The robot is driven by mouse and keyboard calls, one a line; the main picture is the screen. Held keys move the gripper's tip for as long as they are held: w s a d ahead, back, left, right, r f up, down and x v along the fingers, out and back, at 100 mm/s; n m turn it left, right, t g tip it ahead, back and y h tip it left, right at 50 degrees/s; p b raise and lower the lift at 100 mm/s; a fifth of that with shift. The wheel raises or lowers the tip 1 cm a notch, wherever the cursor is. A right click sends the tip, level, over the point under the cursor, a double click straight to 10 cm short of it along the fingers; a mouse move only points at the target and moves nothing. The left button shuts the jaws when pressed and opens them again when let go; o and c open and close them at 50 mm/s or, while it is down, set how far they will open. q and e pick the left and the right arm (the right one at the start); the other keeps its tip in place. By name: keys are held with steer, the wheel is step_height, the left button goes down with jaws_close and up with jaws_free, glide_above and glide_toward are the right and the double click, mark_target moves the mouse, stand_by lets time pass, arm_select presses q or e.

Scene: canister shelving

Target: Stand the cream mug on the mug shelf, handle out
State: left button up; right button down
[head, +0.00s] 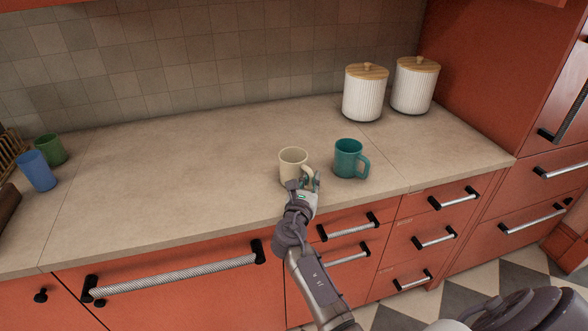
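The cream mug (292,160) stands upright on the counter in the head view, its handle turned to the front right. My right gripper (305,181) is at the front of the mug, close to the handle. Its fingers look spread apart, with the lower part of the handle between or just behind them. Whether they touch the mug cannot be told. The gripper hides part of the mug's lower front. My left gripper is not in view. No mug shelf can be made out.
A teal mug (348,158) stands just right of the cream mug. Two white canisters (364,95) (413,88) with wooden lids stand at the back right. A blue cup (37,171) and a green cup (50,150) stand at the far left. The counter's (180,165) left middle is clear.

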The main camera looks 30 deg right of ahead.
steer(key=shift+r, duration=0.1)
stand_by(0.3)
step_height(320, 180, up, 10)
steer(key=shift+f+p, duration=0.1)
steer(key=shift+p, duration=0.6)
steer(key=s+a+f+n+t+y, duration=0.2)
steer(key=s+a+y, duration=0.4)
steer(key=s+a, duration=0.3)
steer(key=s+a+f+n+t+y, duration=0.3)
steer(key=s+a+n+y, duration=0.4)
steer(key=s+a, duration=0.3)
steer(key=s, duration=0.4)
steer(key=shift+a+t, duration=0.15)
steer(key=shift+t, duration=0.25)
